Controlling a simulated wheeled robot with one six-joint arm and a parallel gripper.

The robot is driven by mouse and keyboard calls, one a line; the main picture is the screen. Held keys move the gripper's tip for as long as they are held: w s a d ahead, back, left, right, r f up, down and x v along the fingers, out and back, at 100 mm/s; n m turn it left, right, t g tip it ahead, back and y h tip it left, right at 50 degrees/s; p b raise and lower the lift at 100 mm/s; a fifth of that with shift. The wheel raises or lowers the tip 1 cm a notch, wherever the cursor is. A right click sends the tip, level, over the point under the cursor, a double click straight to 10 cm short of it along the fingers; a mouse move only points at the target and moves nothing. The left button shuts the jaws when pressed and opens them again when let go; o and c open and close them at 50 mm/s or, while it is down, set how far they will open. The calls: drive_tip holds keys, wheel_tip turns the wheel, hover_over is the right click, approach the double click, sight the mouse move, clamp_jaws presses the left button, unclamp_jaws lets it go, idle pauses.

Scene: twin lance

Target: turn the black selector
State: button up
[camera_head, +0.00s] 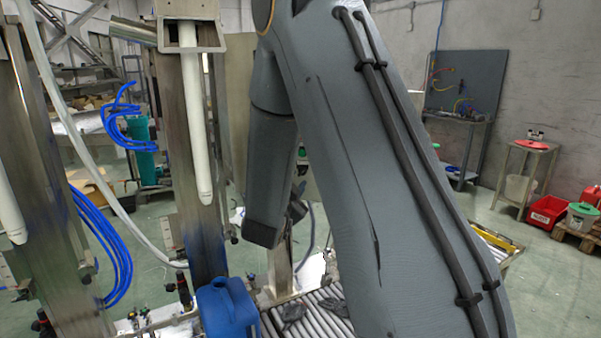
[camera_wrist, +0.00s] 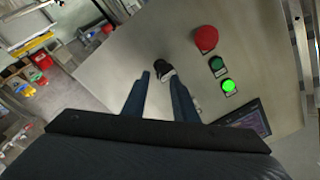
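In the wrist view, the black selector (camera_wrist: 161,68) stands out from a grey metal control panel (camera_wrist: 115,68). My gripper (camera_wrist: 160,80) shows as two dark blue fingers reaching toward the panel. The fingers are apart, with the selector at the gap between their tips, close to the left one. I cannot tell whether either finger touches it. The pale part of the selector shows at its lower right side. In the head view, my arm covers the middle, and the selector cannot be made out there.
On the panel, a large red button (camera_wrist: 206,39), a dark green button (camera_wrist: 217,63) and a lit green button (camera_wrist: 228,86) sit right of the selector. A dark screen (camera_wrist: 250,118) is below them.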

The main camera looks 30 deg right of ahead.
sight(301, 173)
drive_tip(key=shift+p+x, duration=0.65)
drive_tip(key=shift+x, duration=1.6)
clamp_jaws()
